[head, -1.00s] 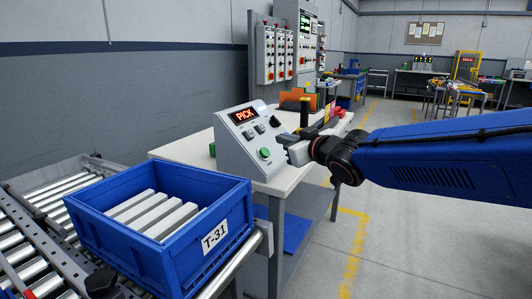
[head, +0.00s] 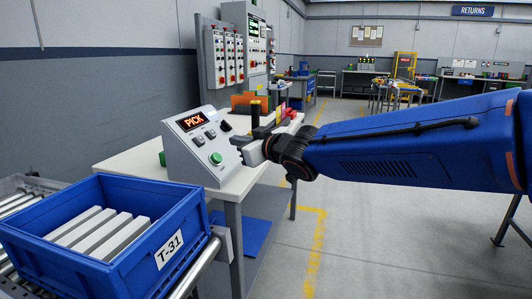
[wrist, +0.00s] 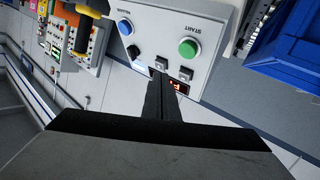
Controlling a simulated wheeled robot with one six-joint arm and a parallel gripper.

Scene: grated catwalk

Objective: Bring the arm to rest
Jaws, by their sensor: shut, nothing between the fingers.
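My gripper (head: 243,146) is shut and empty at the end of my blue arm. In the head view it is close to the right side of a grey sloped control box (head: 198,150), which has a lit "PICK" display (head: 193,121) and a green button (head: 215,158). In the wrist view the closed fingers (wrist: 161,76) overlap the box's panel in the picture, beside the small red display. The green START button (wrist: 189,48) shows clear of the fingers there. I cannot tell whether the fingers touch the box.
A blue bin (head: 125,270) labelled T-31, holding several pale bars, sits on a roller conveyor at lower left. The box stands on a white table (head: 128,154). Open floor (head: 370,235) lies to the right.

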